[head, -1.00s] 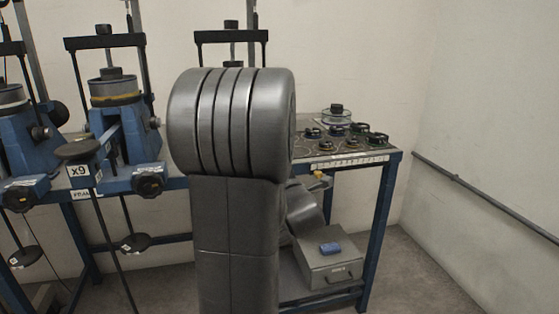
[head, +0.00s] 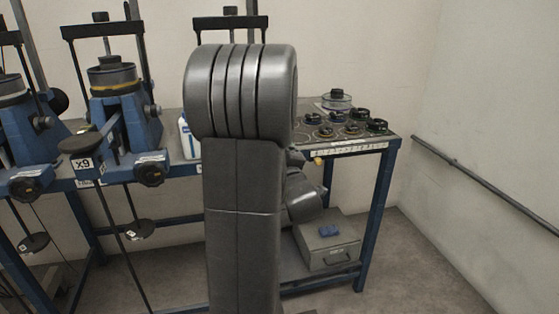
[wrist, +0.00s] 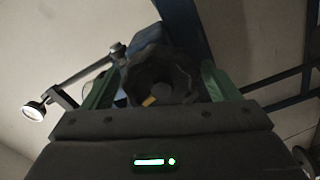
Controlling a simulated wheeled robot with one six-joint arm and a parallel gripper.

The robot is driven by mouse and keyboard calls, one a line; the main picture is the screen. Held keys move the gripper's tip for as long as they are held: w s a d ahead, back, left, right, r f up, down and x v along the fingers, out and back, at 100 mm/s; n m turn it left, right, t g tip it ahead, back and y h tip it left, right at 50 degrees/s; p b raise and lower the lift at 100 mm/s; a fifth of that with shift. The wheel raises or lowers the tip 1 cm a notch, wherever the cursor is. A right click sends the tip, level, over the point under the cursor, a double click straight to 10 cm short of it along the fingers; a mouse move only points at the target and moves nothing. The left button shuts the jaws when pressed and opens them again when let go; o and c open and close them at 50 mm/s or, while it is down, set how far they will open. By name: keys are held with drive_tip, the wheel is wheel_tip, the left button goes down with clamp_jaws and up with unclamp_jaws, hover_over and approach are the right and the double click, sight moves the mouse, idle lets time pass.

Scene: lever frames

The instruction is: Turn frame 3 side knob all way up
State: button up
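My gripper (wrist: 162,85) shows in the wrist view, its two green fingers on either side of a dark, many-sided knob (wrist: 182,70). The knob has a hollow face with a small yellow mark inside. Whether the fingers press on it is too dark to tell. In the head view my grey arm stands in front of a lever frame, of which only the black top crossbar (head: 230,22) shows clearly. That frame's side knob and my gripper are hidden there behind my arm.
Another blue lever frame (head: 130,125) with a front knob (head: 150,175) stands left of my arm, and one more at the left edge. Right of my arm, the bench holds several dark weights (head: 350,128). A grey box (head: 328,245) sits below. The right floor is clear.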

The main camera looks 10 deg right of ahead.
drive_tip(key=shift+s+f, duration=0.1)
drive_tip(key=shift+s, duration=0.25)
drive_tip(key=s+b, duration=0.2)
drive_tip(key=s, duration=0.3)
drive_tip(key=shift+s+d, duration=0.1)
drive_tip(key=shift+s, duration=0.15)
